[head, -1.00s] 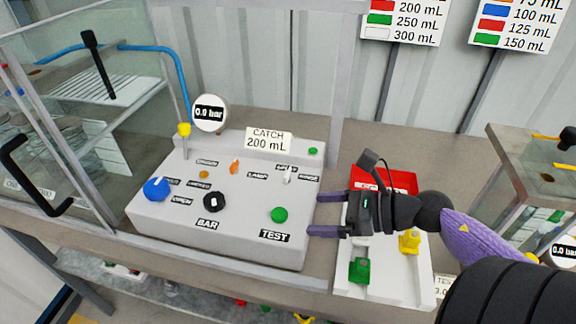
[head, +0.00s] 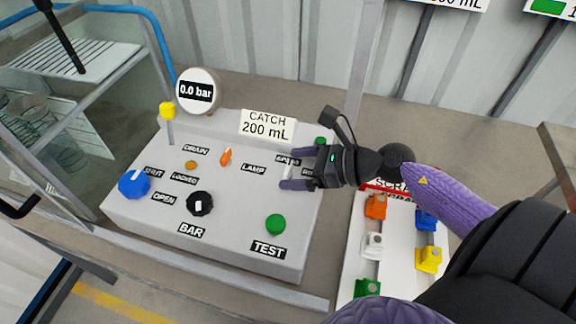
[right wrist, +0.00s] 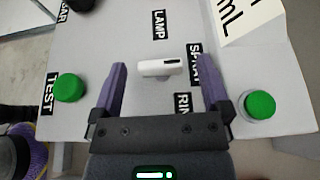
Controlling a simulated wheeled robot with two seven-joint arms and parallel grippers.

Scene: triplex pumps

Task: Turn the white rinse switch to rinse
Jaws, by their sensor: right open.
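The white rinse switch (right wrist: 160,67) is a short white lever on the grey panel, seen in the right wrist view between and just beyond my right gripper's fingertips. One label beside it is partly covered by a finger, and another, starting "RIN", is also partly covered. In the head view my right gripper (head: 288,170) reaches over the right part of the panel (head: 235,190) with its fingers apart. In the right wrist view the open gripper (right wrist: 165,75) holds nothing; I cannot tell whether a finger touches the switch. My left gripper is not in view.
The panel also bears a blue knob (head: 134,183), a black knob (head: 200,203), an orange switch (head: 225,156), a green TEST button (head: 275,224) and a CATCH 200 mL sign (head: 267,126). A white tray (head: 395,260) with coloured blocks lies at right.

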